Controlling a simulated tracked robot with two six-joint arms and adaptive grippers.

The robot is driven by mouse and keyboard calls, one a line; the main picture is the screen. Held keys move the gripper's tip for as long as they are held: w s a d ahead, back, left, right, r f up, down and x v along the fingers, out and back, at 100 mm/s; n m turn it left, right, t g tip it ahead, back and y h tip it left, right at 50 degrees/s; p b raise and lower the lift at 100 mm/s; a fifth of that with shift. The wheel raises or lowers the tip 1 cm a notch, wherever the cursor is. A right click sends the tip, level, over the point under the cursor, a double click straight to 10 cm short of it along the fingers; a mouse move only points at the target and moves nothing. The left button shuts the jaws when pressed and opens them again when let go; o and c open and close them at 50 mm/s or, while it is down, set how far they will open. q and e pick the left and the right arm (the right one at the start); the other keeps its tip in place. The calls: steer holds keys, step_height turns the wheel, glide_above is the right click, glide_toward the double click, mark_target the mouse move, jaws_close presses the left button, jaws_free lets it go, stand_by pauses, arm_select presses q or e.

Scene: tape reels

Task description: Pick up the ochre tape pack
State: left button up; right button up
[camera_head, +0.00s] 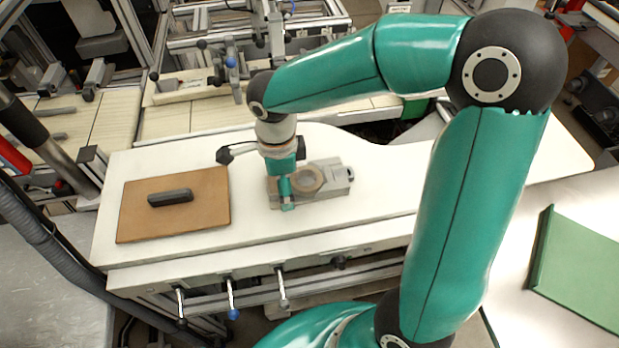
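The ochre tape pack (309,178) looks like a small tan ring with a greyish middle. It lies on a grey metal fixture (338,176) on the white bench. My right gripper (287,200) points down at the left side of the pack and hides part of it. Its teal fingers overlap the pack's left edge in the picture. I cannot tell whether they touch it or how far they are apart. My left gripper is not in view.
A brown board (205,212) with a dark bar (170,197) lies on the bench's left part. The bench top (385,185) is clear right of the fixture. A green tray (585,262) is on the table at right. Clamps and frames stand behind the bench.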

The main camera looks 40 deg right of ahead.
steer(key=c, duration=1.3)
steer(key=shift+r, duration=0.1)
